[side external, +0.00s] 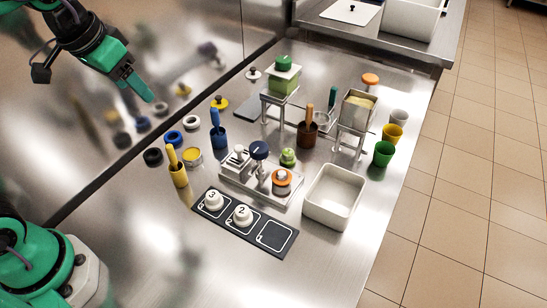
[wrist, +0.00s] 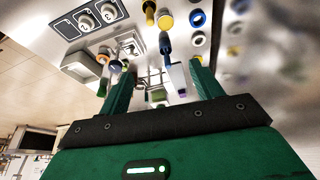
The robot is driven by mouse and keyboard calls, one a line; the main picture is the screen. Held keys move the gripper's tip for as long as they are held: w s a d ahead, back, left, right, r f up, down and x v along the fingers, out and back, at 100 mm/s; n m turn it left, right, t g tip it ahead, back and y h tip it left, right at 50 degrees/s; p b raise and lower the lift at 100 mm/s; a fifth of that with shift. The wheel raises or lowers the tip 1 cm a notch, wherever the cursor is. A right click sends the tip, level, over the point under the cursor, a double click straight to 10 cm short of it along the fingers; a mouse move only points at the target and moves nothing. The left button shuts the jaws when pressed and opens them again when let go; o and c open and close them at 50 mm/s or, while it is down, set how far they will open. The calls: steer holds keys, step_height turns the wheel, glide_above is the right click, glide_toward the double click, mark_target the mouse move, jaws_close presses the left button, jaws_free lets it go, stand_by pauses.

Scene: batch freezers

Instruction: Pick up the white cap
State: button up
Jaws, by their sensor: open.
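Two white round caps sit upright on a black panel with numbered squares: one marked 3 (side external: 213,200) and one marked 2 (side external: 242,215). I cannot tell which one the task means. In the wrist view they show at the upper left, as one white cap (wrist: 86,23) and another white cap (wrist: 109,12). The panel (side external: 273,237) has an empty square at its right end. My gripper (side external: 141,89) is raised at the upper left of the side view, well away from both caps. In the wrist view my gripper (wrist: 162,85) has its fingers apart with nothing held between them.
A metal rack (side external: 235,182) with several knobs stands behind the panel, and a white bin (side external: 334,196) is to its right. The front steel counter (side external: 300,275) is clear.

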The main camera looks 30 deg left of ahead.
steer(key=w+d+f+m+g, duration=0.1)
steer(key=w+d, duration=0.3)
steer(key=w, duration=0.4)
steer(key=m+g, duration=0.2)
steer(key=g, duration=0.1)
glide_above(288, 152)
steer(key=f, duration=1.7)
steer(key=shift+s+a+f, duration=0.15)
steer(key=shift+a+f, duration=0.05)
steer(key=shift+a, duration=0.2)
steer(key=shift+d+f+m, duration=0.3)
steer(key=shift+f, duration=1.45)
steer(key=shift+w+d+f, duration=0.1)
steer(key=shift+f, duration=1.2)
steer(key=shift+w+f, duration=0.1)
steer(key=shift+f, duration=1.2)
